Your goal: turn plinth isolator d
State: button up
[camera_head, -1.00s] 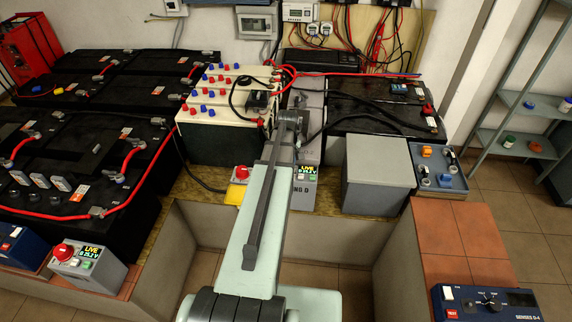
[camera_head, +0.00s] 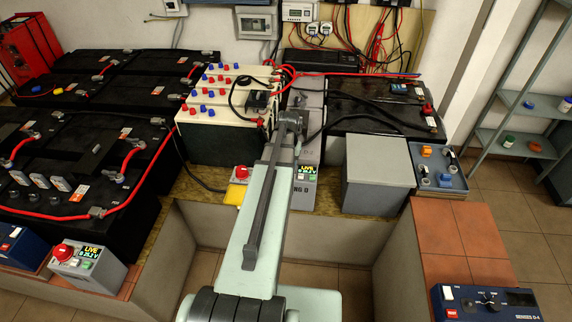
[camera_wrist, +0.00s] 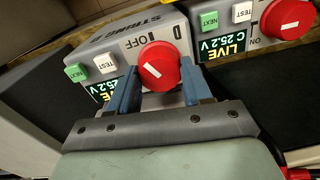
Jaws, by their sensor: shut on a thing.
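The grey isolator box D (camera_wrist: 110,52), lettered STRING with a D partly in view, lies ahead in the wrist view. Its round red knob (camera_wrist: 160,62) carries a white mark, tilted, and OFF is printed beside it. My gripper (camera_wrist: 159,70) has its two blue fingers on opposite sides of the knob and is shut on it. A display (camera_wrist: 100,92) reading LIVE and 25.2 V is partly covered by a finger. In the head view the box (camera_head: 301,190) shows its D label and lit display; my arm hides its knob and my gripper.
A second isolator, C (camera_wrist: 245,35), with its own red knob (camera_wrist: 288,18), stands close on the right in the wrist view. In the head view a grey cabinet (camera_head: 378,175) stands right of box D. Batteries (camera_head: 90,150) and cables lie left. The pit between the low walls is empty apart from my arm.

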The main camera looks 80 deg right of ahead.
jog(key=m, duration=0.5)
jog(key=shift+m, duration=0.4)
dwell(0.3)
jog(key=o, duration=1)
jog(key=shift+o, duration=0.2)
jog(key=shift+r, duration=0.15)
notch_tip(320, 180, up, 14)
jog(key=shift+s+a+f, duration=0.15)
jog(key=shift+s+f, duration=0.05)
